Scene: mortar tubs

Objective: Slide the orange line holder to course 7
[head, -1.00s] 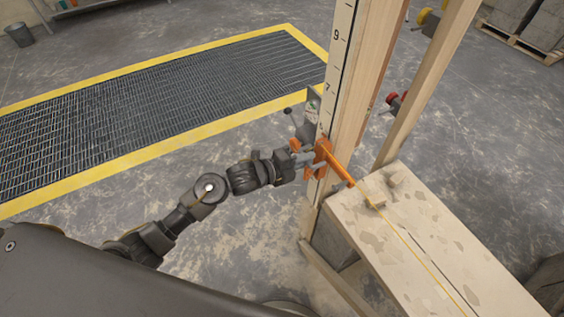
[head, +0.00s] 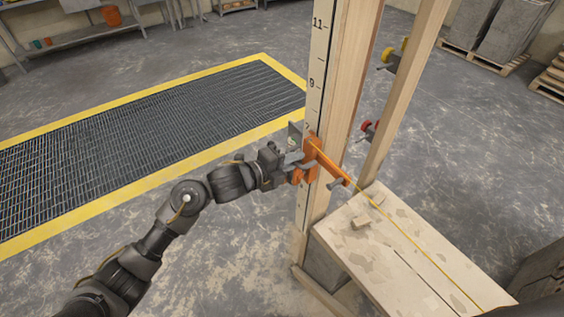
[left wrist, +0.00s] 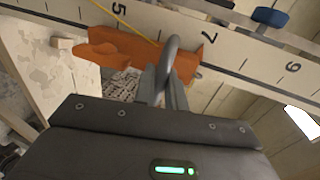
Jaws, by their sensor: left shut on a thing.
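The orange line holder (head: 311,147) sits on the numbered wooden pole (head: 318,60), just below where course 7 falls. My left gripper (head: 296,166) is shut on it from the left. In the left wrist view the holder (left wrist: 125,47) lies across the numbered strip (left wrist: 240,50), between the 5 and the 7, with one end close to the 7. A grey curved piece stands in front of the fingers (left wrist: 170,85) there. A thin yellow line (head: 420,248) runs from the holder over the pale block wall (head: 385,225). My right gripper is out of view.
A second wooden post (head: 400,100) carries a red clamp (head: 368,128) and a yellow clamp (head: 393,58). A yellow-edged floor grating (head: 150,130) is behind my arm.

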